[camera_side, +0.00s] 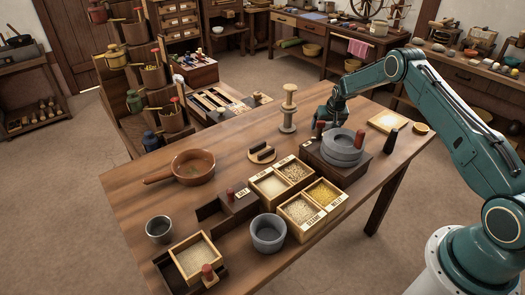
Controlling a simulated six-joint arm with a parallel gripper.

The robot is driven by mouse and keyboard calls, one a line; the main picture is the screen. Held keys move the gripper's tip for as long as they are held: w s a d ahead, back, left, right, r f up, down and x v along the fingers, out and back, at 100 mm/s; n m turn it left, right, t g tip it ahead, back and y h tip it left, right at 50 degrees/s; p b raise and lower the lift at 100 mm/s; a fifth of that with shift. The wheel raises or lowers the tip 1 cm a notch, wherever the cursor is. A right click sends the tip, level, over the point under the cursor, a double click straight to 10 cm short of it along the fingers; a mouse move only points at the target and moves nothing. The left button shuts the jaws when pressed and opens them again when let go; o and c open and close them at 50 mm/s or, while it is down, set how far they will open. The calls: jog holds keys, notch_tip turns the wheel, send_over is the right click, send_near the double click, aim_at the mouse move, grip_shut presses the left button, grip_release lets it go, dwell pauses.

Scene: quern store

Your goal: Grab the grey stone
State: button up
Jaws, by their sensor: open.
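A round grey stone (343,150) in stacked layers sits on a dark wooden base (326,160) on the table, right of the grain boxes. A short reddish-brown peg stands up at its right side. My gripper (322,127) is above and just behind the stone's left edge, pointing down. It is open, and I see nothing held in it. The fingertips are small and dark here, so I cannot tell if they touch the stone.
Grain boxes (297,219) stand in front of the stone. A grey mortar (267,234), a brown pan (193,168), a wooden spool (288,108) and a dark upright peg (391,141) also stand on the table (130,192). The table's left part has clear room.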

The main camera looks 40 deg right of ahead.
jog(key=c, duration=1.3)
jog(key=shift+r, duration=0.1)
notch_tip(320, 180, up, 20)
dwell(0.7)
